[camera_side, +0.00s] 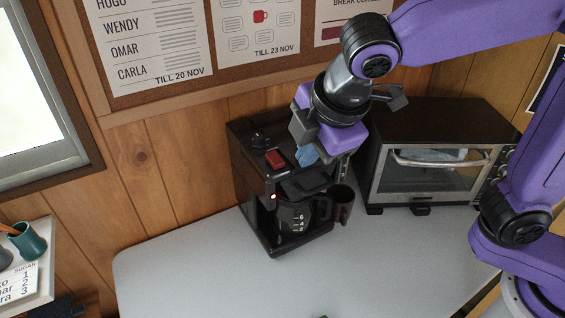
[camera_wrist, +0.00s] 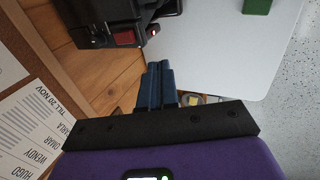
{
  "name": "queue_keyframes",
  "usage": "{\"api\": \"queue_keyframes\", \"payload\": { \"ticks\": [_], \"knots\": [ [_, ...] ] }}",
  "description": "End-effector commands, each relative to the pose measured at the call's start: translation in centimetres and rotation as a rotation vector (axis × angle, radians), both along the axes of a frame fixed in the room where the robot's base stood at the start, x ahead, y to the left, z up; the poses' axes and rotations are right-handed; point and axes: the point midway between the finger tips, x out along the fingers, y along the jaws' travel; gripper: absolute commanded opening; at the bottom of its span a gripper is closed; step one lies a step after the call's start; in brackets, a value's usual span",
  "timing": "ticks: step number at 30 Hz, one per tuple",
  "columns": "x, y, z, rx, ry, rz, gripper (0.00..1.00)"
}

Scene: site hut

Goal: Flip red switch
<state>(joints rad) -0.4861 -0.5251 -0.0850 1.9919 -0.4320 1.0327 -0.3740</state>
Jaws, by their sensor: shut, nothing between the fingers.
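The red switch (camera_side: 275,158) sits on top of the black coffee maker (camera_side: 244,160). In the wrist view, the red switch (camera_wrist: 124,38) shows on the coffee maker (camera_wrist: 90,22) at the upper left. My gripper (camera_side: 307,156) is shut and empty, with its blue fingers to the right of the switch and apart from it in the side view. In the wrist view, the fingers of my gripper (camera_wrist: 158,68) are together, below and right of the switch. A small red light (camera_side: 273,197) glows on the coffee maker's front.
A glass carafe (camera_side: 296,216) stands in the coffee maker, with a dark mug (camera_side: 342,203) beside it. A toaster oven (camera_side: 440,140) stands to the right. A wood wall with a notice board (camera_side: 150,107) is behind. The grey table (camera_side: 190,275) is mostly clear in front.

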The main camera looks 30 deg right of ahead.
Motion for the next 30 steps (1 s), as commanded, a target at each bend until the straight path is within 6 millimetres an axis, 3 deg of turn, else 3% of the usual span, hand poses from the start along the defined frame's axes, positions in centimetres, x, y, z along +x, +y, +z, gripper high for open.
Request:
{"api": "queue_keyframes", "payload": {
  "ticks": [8, 22, 30],
  "knots": [
    [0.8, -0.1, -1.8, -0.005, 0.003, -0.003, 0.00],
    [4.4, -0.1, -9.5, -0.004, 0.005, -0.003, 0.00],
    [7.7, 0.0, -8.6, -0.001, 0.001, -0.004, 0.00]
  ]
}}
